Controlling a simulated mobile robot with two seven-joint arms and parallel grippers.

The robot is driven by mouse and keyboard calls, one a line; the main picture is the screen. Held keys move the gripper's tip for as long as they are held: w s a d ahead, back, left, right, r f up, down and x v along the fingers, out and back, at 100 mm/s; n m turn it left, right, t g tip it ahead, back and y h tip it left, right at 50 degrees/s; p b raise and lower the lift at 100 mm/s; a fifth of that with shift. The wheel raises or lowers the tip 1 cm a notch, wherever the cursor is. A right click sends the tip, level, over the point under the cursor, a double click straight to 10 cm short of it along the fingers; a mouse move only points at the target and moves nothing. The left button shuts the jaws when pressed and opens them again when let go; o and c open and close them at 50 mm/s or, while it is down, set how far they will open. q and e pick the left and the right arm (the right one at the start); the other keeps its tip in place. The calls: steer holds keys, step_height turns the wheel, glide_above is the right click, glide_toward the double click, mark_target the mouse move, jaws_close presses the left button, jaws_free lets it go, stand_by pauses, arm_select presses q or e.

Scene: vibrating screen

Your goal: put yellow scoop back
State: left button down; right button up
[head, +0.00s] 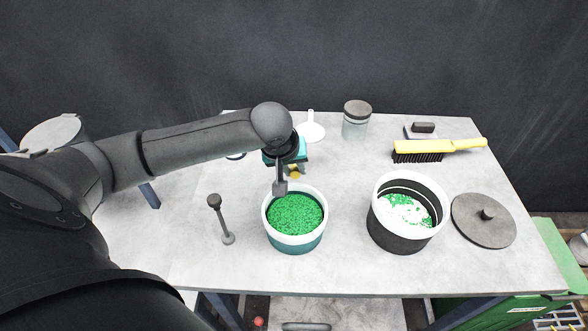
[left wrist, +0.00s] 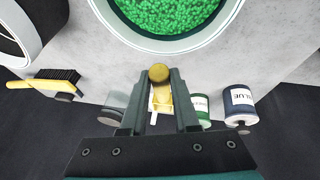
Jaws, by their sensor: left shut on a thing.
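The yellow scoop (left wrist: 159,74) is between the two fingers of my left gripper (left wrist: 160,92) in the left wrist view. The gripper is shut on it, and the rounded yellow end points toward the camera's upper side. In the head view only a small yellow part (head: 294,171) shows below my left gripper (head: 287,168); the wrist hides the rest. The gripper is just behind the teal tub (head: 295,240) of green granules, which also shows in the left wrist view (left wrist: 165,42). My right gripper is out of view.
A black pot with a white rim (head: 400,238) holds white and green granules, with a round lid (head: 484,221) to its right. A yellow brush (head: 437,148), a grey-lidded jar (head: 356,120) and a white funnel (head: 312,131) stand farther back.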

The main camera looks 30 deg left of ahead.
arm_select(q)
steer(key=shift+f, duration=0.55)
steer(key=c, duration=0.7)
jaws_free()
steer(key=shift+o, duration=0.2)
steer(key=shift+r, duration=0.1)
steer(key=shift+r, duration=0.3)
steer(key=p+v, duration=0.3)
steer(key=v, duration=0.9)
steer(key=shift+r, duration=0.25)
